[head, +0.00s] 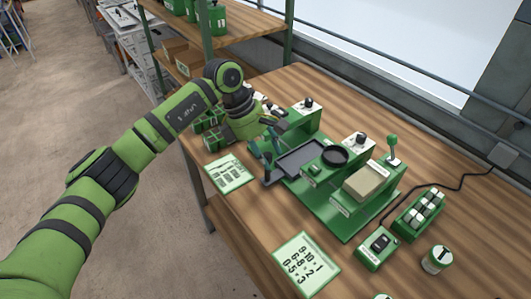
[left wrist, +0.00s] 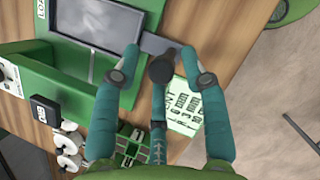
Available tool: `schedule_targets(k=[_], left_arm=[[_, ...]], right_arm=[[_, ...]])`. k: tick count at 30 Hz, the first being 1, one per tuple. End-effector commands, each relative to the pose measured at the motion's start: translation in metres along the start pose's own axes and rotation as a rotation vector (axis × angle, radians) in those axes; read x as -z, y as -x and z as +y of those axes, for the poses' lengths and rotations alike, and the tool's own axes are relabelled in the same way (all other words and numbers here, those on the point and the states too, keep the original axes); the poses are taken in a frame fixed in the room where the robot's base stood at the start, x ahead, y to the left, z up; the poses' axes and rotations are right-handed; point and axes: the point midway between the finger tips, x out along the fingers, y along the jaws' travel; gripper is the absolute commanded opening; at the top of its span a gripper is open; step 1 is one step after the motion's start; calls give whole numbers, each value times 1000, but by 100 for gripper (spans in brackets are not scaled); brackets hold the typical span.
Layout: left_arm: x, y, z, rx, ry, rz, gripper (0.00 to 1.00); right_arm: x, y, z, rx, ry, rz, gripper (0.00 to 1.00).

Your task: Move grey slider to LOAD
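The grey slider (head: 300,158) is a flat grey tray in the green seeder (head: 343,218), with an upright black knob (head: 267,162) at its left end. In the left wrist view the slider's grey plate (left wrist: 94,24) lies at top left, and the knob (left wrist: 162,68) stands at the centre. My left gripper (head: 270,146) is over the knob end. Its teal fingers are spread around the knob, with visible gaps at the sides. A label starting "LOA" (left wrist: 41,10) shows on the green frame; the rest is cut off. My right gripper is out of view.
A printed card (head: 229,173) lies left of the seeder, and a number card (head: 305,263) lies in front. A switch box (head: 377,249) and a green rack of bottles (head: 419,212) stand at right. A shelf (head: 245,38) stands behind. Bare wood shows between the cards.

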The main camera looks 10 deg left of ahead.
Motion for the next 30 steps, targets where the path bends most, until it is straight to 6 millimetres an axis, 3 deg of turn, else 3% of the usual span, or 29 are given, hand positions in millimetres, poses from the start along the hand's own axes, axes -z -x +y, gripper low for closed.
schedule_targets(k=[11, 24, 30], left_arm=[[1, 6, 0, 0, 0, 4, 48], [0, 91, 0, -3, 1, 2, 48], [0, 115, 0, -1, 0, 2, 48]], right_arm=[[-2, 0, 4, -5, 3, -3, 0], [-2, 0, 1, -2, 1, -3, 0], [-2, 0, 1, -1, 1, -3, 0]])
